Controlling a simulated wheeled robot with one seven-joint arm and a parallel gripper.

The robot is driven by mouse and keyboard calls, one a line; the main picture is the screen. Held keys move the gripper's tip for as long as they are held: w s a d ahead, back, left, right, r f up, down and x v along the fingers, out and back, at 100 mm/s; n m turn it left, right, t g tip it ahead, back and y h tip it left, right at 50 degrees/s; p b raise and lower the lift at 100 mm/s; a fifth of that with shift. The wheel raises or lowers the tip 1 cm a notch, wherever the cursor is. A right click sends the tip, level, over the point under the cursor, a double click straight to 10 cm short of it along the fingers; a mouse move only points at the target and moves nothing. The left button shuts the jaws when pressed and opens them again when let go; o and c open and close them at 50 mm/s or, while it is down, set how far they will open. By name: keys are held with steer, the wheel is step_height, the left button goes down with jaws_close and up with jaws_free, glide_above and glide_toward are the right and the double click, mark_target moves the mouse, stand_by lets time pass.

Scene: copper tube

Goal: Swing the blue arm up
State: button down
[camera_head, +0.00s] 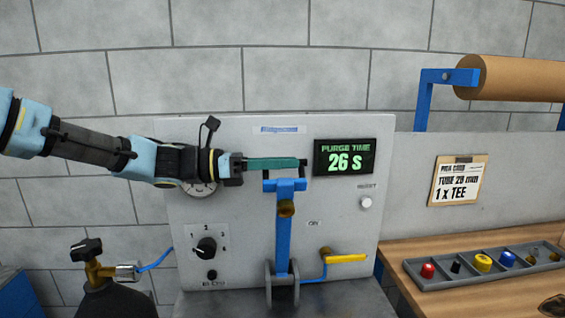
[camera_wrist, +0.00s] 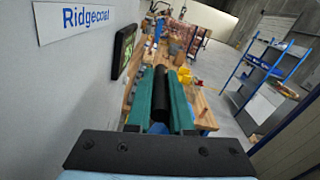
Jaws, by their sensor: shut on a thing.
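The blue arm (camera_head: 282,235) stands about upright in front of the grey panel, rising from a grey pivot bracket (camera_head: 268,285) at the bottom. A blue crosspiece is at its top, with a brass-coloured knob (camera_head: 286,208) just below. My gripper (camera_head: 298,164) reaches in from the left at the arm's top, its teal fingers level. In the wrist view the fingers (camera_wrist: 163,75) are shut on the blue arm's black grip (camera_wrist: 160,92), which lies between them. A bit of blue shows below the grip there. The fingers hide most of the grip in the head view.
A display (camera_head: 345,157) reading 26 S is close to the right of my fingertips. A yellow lever (camera_head: 346,258) sits right of the blue arm's lower part. A dial (camera_head: 205,247) is at lower left. A parts tray (camera_head: 490,268) lies on the wooden bench at right.

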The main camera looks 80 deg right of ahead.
steer(key=shift+w+f, duration=0.1)
steer(key=shift+f, duration=0.1)
steer(key=c, duration=0.8)
jaws_free()
steer(key=shift+r, duration=0.1)
steer(key=b+v, duration=0.4)
steer(key=v, duration=0.6)
steer(key=shift+w+a, duration=0.15)
steer(key=shift+w, duration=0.2)
